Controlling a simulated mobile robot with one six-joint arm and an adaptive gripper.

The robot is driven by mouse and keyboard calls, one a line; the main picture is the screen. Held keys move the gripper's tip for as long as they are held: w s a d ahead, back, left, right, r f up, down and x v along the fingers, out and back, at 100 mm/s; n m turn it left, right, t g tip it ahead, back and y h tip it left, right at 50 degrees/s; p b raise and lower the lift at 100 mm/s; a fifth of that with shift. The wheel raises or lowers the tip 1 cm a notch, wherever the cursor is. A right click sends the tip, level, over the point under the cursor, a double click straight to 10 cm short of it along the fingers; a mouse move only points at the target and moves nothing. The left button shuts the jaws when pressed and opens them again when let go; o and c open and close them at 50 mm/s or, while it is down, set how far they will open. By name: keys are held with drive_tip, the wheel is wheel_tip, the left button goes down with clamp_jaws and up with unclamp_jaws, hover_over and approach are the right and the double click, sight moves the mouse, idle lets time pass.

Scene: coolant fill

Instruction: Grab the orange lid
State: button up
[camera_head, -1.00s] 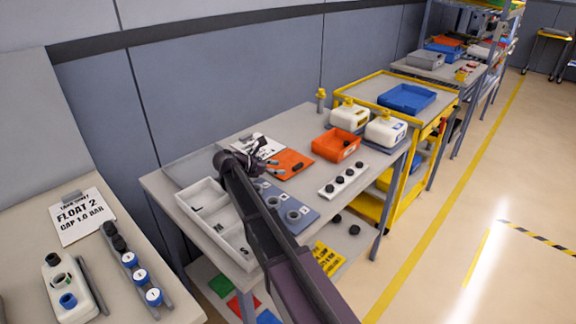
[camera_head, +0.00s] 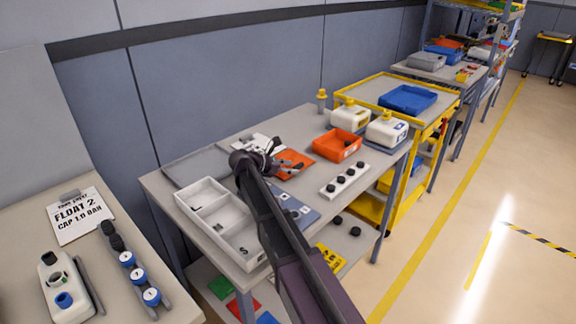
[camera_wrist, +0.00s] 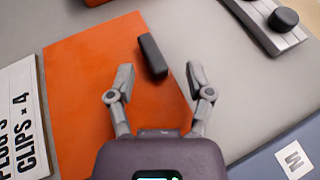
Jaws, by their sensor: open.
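The orange lid (camera_head: 303,156) is a flat orange sheet on the grey table; in the wrist view (camera_wrist: 85,90) it fills the left and middle. A dark grey bar-shaped handle (camera_wrist: 152,56) stands on it near its right side. My gripper (camera_wrist: 160,78) is open and empty over the lid, its fingers on either side of the handle's line and slightly nearer to my wrist than the handle. In the head view my gripper (camera_head: 287,167) hides part of the lid. I cannot tell its exact height above the lid.
An orange bin (camera_head: 325,148) stands just beyond the lid. A white strip with black knobs (camera_head: 329,191) lies to the right. A printed clips card (camera_wrist: 22,125) lies to the left. A blue-grey board (camera_wrist: 270,160) and a white compartment tray (camera_head: 203,199) are nearer.

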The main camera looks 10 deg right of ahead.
clamp_jaws()
drive_tip(key=shift+r, duration=0.2)
idle(0.5)
wheel_tip(320, 180, up, 4)
drive_tip(key=p, duration=0.4)
drive_tip(key=shift+f, duration=0.2)
drive_tip(key=s+d, duration=0.1)
drive_tip(key=s, duration=0.4)
drive_tip(key=s+d, duration=0.2)
drive_tip(key=s, duration=0.3)
drive_tip(key=s+d+r+p, duration=0.1)
drive_tip(key=s+d, duration=0.1)
drive_tip(key=s, duration=0.3)
drive_tip(key=shift+d, duration=0.1)
